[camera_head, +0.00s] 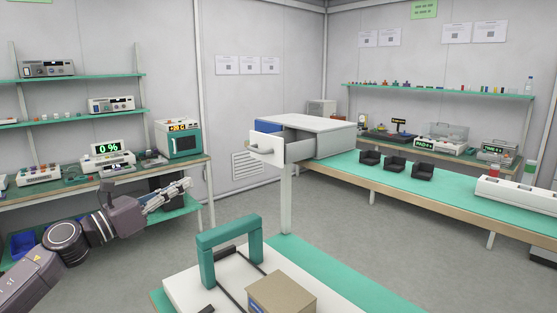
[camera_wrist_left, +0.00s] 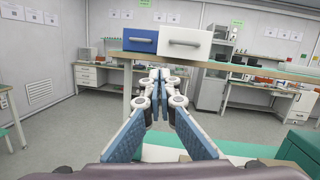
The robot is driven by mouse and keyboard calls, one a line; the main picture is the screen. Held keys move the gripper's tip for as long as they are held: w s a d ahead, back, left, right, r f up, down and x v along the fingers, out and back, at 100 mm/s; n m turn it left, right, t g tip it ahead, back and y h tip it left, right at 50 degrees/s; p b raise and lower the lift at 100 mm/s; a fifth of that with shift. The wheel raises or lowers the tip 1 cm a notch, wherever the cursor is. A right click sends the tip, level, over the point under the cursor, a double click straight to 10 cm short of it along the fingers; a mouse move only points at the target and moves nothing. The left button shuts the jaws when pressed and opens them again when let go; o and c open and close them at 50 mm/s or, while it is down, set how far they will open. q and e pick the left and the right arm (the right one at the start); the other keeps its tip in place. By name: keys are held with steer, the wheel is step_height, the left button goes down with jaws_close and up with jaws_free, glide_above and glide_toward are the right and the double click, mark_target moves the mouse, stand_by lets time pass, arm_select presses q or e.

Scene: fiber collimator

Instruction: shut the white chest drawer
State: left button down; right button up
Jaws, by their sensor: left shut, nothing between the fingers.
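The white chest (camera_head: 325,124) stands on the end of the green-topped bench, and its drawer (camera_head: 267,149) sticks out toward the left with its inside showing. The drawer's white front with a grey handle also shows in the left wrist view (camera_wrist_left: 184,50), beyond and above the fingers. My left gripper (camera_head: 187,187) is to the left of the drawer and apart from it. Its fingertips are together and empty, which the left wrist view (camera_wrist_left: 160,76) also shows. My right gripper is in neither view.
A blue drawer unit (camera_head: 268,126) is beside the white chest, with its front showing in the left wrist view (camera_wrist_left: 140,40). Black holders (camera_head: 395,165) stand along the green bench (camera_head: 440,179). A teal frame (camera_head: 231,240) and a cardboard box (camera_head: 281,293) are in the foreground. Open floor lies left of the bench.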

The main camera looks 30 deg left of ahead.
arm_select(q)
steer(key=d+r+m+h, duration=0.2)
steer(key=d+r+m, duration=0.1)
steer(key=d, duration=0.2)
steer(key=p, duration=0.1)
glide_toward(253, 151)
steer(key=shift+g, duration=0.3)
steer(key=shift+r+p+x, duration=0.15)
steer(key=shift+p+x, duration=1.5)
steer(key=shift+x, duration=0.05)
steer(key=shift+r+p+x, duration=0.15)
steer(key=shift+p+x, duration=1.45)
steer(key=shift+x, duration=0.15)
steer(key=shift+w, duration=0.1)
